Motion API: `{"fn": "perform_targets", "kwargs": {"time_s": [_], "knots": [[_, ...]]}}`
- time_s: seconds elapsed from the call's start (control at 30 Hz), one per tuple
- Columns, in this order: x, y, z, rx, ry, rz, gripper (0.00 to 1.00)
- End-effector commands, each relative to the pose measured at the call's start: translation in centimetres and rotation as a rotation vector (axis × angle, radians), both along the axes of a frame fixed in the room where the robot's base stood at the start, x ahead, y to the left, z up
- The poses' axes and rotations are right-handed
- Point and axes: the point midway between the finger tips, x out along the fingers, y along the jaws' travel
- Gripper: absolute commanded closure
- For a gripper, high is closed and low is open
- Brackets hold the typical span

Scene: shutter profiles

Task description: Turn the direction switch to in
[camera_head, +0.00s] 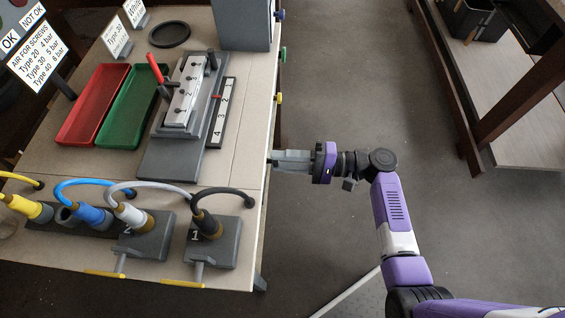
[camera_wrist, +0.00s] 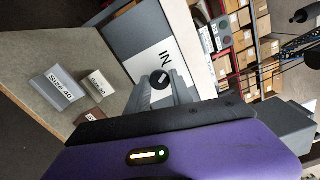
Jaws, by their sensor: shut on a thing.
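The direction switch (camera_wrist: 161,80) is a round black knob with a light mark on a white panel (camera_wrist: 153,64). The word IN is printed on the panel beside it. My gripper (camera_wrist: 160,88) has its grey fingers on either side of the knob in the wrist view and is shut on it. I cannot tell exactly which way the knob's mark points. In the head view my gripper (camera_head: 274,159) reaches from the right to the table's right edge. The knob is not clearly visible there.
The table (camera_head: 232,176) bears a red tray (camera_head: 92,104), a green tray (camera_head: 126,108), a grey fixture (camera_head: 172,150) and screwdrivers on hoses at the front left. Other knobs (camera_head: 279,98) stick out along the same right edge. The floor (camera_head: 350,70) right of the table is clear.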

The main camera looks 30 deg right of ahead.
Motion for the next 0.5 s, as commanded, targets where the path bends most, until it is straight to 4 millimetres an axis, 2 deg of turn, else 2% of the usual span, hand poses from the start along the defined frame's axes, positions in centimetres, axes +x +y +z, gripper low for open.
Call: {"fn": "perform_targets", "kwargs": {"time_s": [0.5], "knots": [[-0.11,-0.07,-0.17,-0.142,-0.192,-0.001,1.00]]}}
